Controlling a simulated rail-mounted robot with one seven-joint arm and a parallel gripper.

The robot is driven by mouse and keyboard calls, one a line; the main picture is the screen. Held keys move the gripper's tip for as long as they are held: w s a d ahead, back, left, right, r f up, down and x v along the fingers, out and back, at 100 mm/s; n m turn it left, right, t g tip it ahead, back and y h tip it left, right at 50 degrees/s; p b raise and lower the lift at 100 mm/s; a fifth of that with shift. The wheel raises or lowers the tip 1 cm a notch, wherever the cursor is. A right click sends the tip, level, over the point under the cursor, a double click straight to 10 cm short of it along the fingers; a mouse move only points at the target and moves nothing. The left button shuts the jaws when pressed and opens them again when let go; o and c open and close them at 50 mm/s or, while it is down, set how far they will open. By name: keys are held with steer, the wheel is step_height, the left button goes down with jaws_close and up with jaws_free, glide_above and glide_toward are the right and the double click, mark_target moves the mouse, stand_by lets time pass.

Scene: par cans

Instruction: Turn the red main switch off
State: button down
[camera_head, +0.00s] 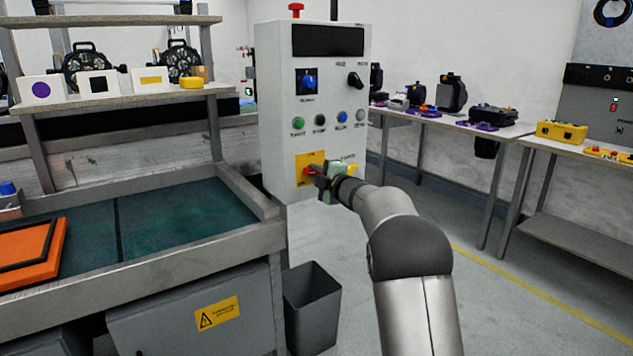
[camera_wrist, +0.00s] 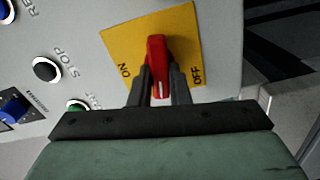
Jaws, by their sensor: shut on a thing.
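The red main switch (camera_wrist: 157,58) sits on a yellow plate (camera_wrist: 120,42) on the grey control cabinet (camera_head: 268,90). In the wrist view its handle stands nearly upright between the word ON at left and OFF at right. A white mark shows near its lower end. My gripper (camera_wrist: 160,92) is shut on the handle, with one dark finger on each side. In the head view my gripper (camera_head: 320,176) is at the lower front of the cabinet and partly covers the yellow plate (camera_head: 311,157). The red switch (camera_head: 308,171) shows just left of it.
Above the plate are several push buttons, including a green one (camera_head: 298,123), a black knob (camera_head: 355,80) and a blue dial (camera_head: 308,82). A workbench (camera_head: 245,237) stands at left, with a dark bin (camera_head: 312,305) beside it. Open floor lies at right.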

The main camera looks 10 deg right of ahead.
steer(key=shift+f+n+b, duration=0.15)
steer(key=shift+n+b, duration=0.5)
steer(key=shift+n, duration=0.45)
steer(key=c, duration=1.4)
jaws_free()
steer(key=shift+o, duration=0.2)
steer(key=v, duration=1.7)
steer(key=shift+s+p, duration=0.2)
steer(key=shift+p, duration=0.15)
steer(key=shift+d, duration=0.1)
